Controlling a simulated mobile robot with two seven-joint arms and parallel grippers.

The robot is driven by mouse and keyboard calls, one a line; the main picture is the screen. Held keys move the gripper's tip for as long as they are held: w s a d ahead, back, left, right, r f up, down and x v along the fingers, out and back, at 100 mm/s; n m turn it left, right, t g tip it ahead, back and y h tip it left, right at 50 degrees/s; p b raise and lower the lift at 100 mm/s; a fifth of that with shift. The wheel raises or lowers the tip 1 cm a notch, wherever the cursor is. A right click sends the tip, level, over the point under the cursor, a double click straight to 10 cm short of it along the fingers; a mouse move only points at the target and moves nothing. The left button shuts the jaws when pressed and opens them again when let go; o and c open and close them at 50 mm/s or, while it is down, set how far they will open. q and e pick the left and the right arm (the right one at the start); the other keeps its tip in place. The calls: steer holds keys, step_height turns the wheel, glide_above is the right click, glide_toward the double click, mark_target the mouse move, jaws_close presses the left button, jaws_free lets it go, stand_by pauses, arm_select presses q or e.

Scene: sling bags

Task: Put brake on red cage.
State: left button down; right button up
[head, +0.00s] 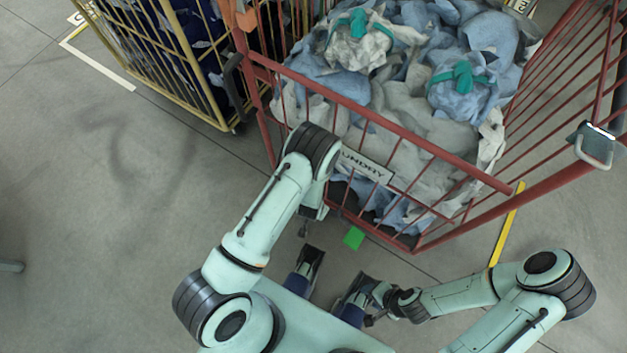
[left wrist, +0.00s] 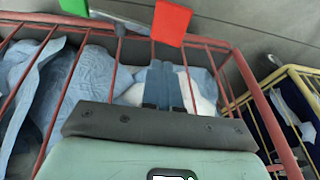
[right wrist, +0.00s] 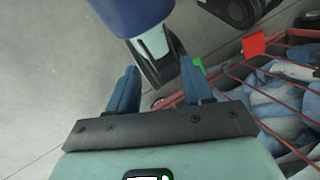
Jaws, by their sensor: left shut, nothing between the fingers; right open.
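The red cage (head: 415,150) stands ahead, full of laundry bags, with a sign on its near side. A green pedal (head: 353,238) sticks out at its lower near edge; it also shows in the left wrist view (left wrist: 75,7). A red pedal (left wrist: 172,22) is beside it, and it also shows in the right wrist view (right wrist: 253,44); my left arm hides it in the head view. My left gripper (left wrist: 163,67) is shut and empty, its fingertips close to the red pedal; I cannot tell whether they touch. My right gripper (right wrist: 158,82) is open and empty, low near my base.
A yellow cage (head: 180,60) with dark blue bags stands left of the red one. A grey handle (head: 595,145) shows at the red cage's right side. Yellow floor tape (head: 506,225) lies at the right.

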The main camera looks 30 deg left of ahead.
arm_select(q)
steer(key=b+x, duration=0.1)
steer(key=x, duration=0.3)
steer(key=b+x, duration=0.1)
steer(key=x, duration=0.3)
steer(key=s+b+x, duration=0.1)
steer(key=x, duration=0.3)
steer(key=shift+w+a+f+b, duration=0.15)
steer(key=shift+a+f+b, duration=0.15)
steer(key=shift+a+f, duration=0.25)
steer(key=shift+f, duration=0.4)
arm_select(e)
steer(key=shift+t+h, duration=0.3)
steer(key=shift+t, duration=0.4)
steer(key=w+f, duration=0.1)
steer(key=w+d+f, duration=0.1)
steer(key=w+f, duration=0.2)
steer(key=shift+d+f, duration=0.1)
steer(key=shift+d, duration=0.15)
arm_select(q)
steer(key=shift+a, duration=0.1)
